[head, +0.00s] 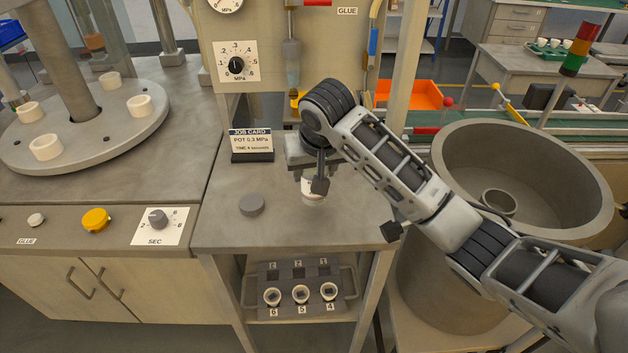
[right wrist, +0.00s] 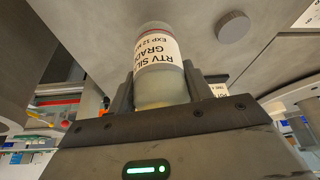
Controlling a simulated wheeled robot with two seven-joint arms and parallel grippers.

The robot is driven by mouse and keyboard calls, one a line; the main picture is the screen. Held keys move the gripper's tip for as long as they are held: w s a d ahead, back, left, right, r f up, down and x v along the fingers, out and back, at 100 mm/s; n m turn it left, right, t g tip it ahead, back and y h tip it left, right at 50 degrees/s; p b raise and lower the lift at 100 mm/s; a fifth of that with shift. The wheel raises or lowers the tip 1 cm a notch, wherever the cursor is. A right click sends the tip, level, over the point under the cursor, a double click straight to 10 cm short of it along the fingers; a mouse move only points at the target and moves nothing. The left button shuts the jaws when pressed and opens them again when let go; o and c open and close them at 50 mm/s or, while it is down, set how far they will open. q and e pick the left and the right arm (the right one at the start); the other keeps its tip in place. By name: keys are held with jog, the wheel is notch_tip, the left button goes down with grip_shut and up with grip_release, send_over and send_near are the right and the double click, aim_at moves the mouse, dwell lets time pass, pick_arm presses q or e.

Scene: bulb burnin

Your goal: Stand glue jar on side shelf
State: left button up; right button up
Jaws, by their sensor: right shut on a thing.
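The glue jar (head: 313,188) is a small white-labelled jar, mostly hidden behind my right gripper in the head view. In the right wrist view the jar (right wrist: 160,70) shows a label with "RTV SIL", "GRADE" and an EXP date. My right gripper (head: 318,177) points down and is shut on the jar, one finger on each side of it. The jar is over the grey side shelf (head: 225,233), right of its middle. I cannot tell whether its base touches the surface. My left gripper is not in view.
A grey disc (head: 251,205) lies on the shelf left of the jar. A job card (head: 251,145) stands behind it. A rack with white cups (head: 301,293) sits below. A large round tub (head: 522,180) is at the right. The shelf's front left is clear.

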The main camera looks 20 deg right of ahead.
aim_at(309, 198)
jog(key=shift+w+f, duration=0.2)
jog(key=shift+w, duration=0.05)
jog(key=shift+w+f+p, duration=0.15)
jog(key=shift+f+p, duration=0.15)
jog(key=shift+f, duration=1.4)
jog(key=shift+f, duration=0.2)
jog(key=o, duration=1.2)
jog(key=shift+c, duration=0.2)
